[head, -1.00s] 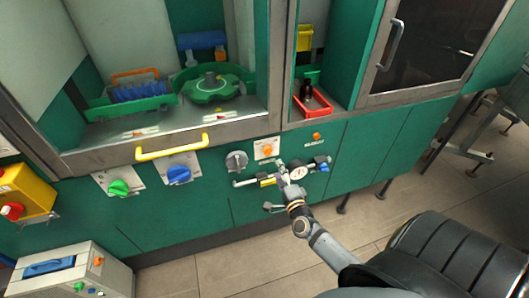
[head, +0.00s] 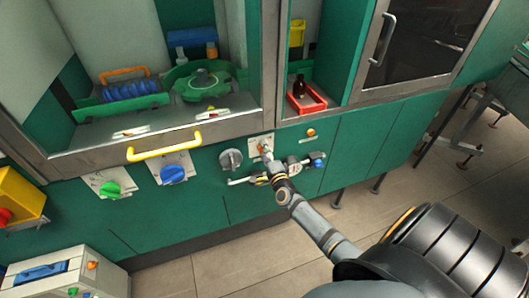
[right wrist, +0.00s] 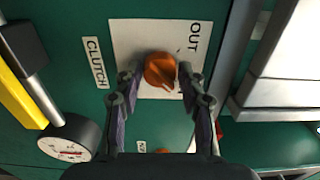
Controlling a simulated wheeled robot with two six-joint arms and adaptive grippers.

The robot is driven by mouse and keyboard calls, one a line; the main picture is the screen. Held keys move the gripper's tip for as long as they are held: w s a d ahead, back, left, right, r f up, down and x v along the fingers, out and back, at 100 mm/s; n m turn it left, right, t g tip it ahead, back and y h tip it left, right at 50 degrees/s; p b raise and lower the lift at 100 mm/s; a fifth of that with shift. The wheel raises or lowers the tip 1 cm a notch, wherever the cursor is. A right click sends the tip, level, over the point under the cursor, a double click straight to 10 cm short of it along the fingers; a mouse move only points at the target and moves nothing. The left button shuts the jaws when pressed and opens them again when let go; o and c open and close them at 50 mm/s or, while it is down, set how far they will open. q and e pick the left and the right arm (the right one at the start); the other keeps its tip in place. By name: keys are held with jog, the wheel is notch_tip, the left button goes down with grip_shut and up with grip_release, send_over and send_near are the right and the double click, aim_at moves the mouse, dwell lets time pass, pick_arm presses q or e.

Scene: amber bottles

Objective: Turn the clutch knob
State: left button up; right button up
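The clutch knob (right wrist: 160,69) is orange and sits on a white plate (right wrist: 125,40) marked OUT, beside a CLUTCH label (right wrist: 95,62). In the head view the orange knob (head: 263,149) shows small on the green front panel, right of a grey knob (head: 230,159). My right gripper (right wrist: 158,77) is open, with one finger on each side of the knob. A small gap seems to show between fingertips and knob; contact is not clear. In the head view my right gripper (head: 267,158) is at the knob's plate. My left gripper is not in view.
A round gauge (right wrist: 70,140) and pipe fittings lie close to the right gripper. A yellow handle (head: 163,147), a blue knob (head: 172,174) and a green knob (head: 110,190) are to the left. Another orange knob (head: 310,132) is to the right.

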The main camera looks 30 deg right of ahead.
jog(key=c, duration=0.6)
jog(key=shift+n+p, duration=0.3)
jog(key=shift+n, duration=0.1)
jog(key=n+p, duration=0.7)
jog(key=n, duration=0.9)
jog(key=shift+n+p, duration=0.4)
